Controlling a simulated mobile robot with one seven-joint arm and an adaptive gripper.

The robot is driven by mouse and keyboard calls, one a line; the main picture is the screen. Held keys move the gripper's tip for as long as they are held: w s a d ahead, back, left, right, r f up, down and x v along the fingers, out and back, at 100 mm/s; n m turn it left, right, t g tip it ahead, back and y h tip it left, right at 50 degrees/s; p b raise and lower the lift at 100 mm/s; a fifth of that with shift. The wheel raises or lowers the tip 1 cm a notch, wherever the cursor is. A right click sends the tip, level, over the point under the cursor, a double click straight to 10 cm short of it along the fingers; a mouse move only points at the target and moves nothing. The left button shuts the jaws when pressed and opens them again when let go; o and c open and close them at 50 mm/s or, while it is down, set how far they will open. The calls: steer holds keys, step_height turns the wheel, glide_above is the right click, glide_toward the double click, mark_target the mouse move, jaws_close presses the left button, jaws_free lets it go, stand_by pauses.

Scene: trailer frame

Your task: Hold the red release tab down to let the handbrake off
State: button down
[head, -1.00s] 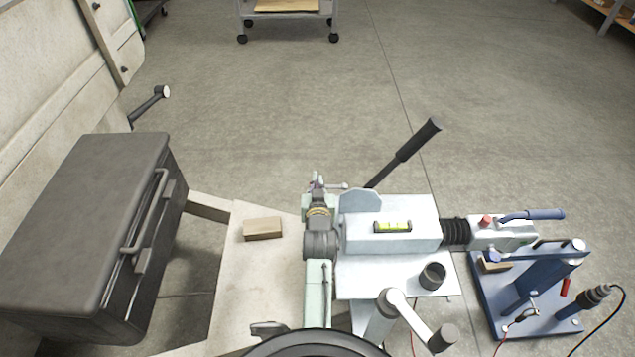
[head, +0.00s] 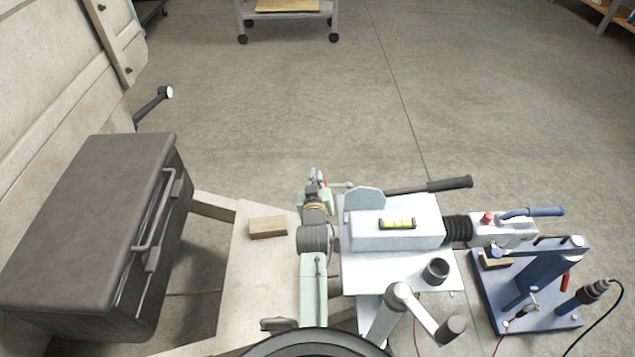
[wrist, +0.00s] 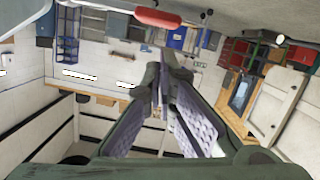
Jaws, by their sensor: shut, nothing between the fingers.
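The handbrake lever with its black grip (head: 450,185) lies nearly level, pointing right behind the pale drawbar housing (head: 395,232). My gripper (head: 316,186) is left of the housing, at the far end of my arm. A small red piece (head: 325,182) shows beside it, by a short silver rod. In the wrist view a rounded red bar (wrist: 158,18), likely the release tab, is just beyond the fingertips. My gripper's fingers (wrist: 165,62) are shut and empty there. I cannot tell whether they touch the red bar.
A coupling head with a red button (head: 487,218) and blue handle (head: 540,211) sits on a blue stand (head: 490,295) at right. A wooden block (head: 268,227) and a dark lidded box (head: 90,220) are at left.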

steer(key=b+v, duration=0.3)
steer(key=v, duration=0.7)
steer(key=shift+a+r, duration=0.1)
